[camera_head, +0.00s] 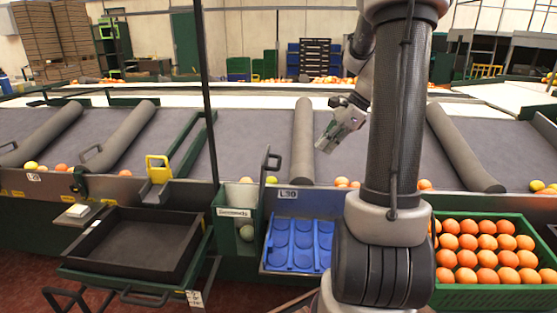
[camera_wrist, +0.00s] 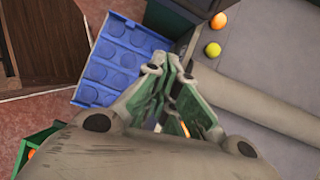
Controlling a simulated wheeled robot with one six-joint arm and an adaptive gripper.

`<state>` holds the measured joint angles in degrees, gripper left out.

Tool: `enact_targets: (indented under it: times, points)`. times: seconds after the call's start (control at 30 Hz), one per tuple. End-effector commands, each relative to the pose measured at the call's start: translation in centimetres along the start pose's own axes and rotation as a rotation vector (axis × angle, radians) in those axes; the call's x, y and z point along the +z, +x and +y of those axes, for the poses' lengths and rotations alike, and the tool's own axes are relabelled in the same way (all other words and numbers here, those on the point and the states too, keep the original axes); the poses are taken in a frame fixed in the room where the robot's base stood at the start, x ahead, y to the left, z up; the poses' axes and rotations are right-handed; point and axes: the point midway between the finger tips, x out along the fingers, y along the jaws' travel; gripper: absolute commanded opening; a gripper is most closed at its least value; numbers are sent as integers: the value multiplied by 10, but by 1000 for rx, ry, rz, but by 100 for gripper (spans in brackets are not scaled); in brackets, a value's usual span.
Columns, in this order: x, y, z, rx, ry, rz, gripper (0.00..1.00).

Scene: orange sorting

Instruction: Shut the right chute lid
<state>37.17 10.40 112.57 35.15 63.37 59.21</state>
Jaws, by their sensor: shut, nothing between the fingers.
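I cannot tell for certain which part is the right chute lid. A narrow dark panel with a handle (camera_head: 265,178) stands upright, nearly edge-on, at the right side of the green chute box (camera_head: 226,226) in the head view. This box has a white label and pale balls inside. My gripper (camera_head: 328,144) is shut and empty, above the grey belt to the right of the panel and apart from it. In the wrist view the green-padded fingers (camera_wrist: 172,92) are close together, and no lid can be made out there.
A blue dimpled tray (camera_head: 292,246) sits right of the chute box and shows in the wrist view (camera_wrist: 122,60). A green crate of oranges (camera_head: 490,298) is at right, a black tray (camera_head: 132,247) at left. Padded rollers (camera_head: 303,140) cross the belt. A thin dark post stands left of the box.

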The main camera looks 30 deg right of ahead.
Motion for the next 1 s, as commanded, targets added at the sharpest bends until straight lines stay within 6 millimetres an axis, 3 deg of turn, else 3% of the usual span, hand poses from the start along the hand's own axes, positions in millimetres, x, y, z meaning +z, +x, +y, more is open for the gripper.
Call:
enact_targets:
  times: [0.2, 0.37, 0.83, 1.0]
  points:
    - [6, 1, 0, 0, 162, -22, 0]
    - [6, 10, 0, 3, 192, -22, 0]
    - [8, 103, 1, 5, 189, -20, 0]
    - [33, 107, -5, 1, 183, -20, 0]
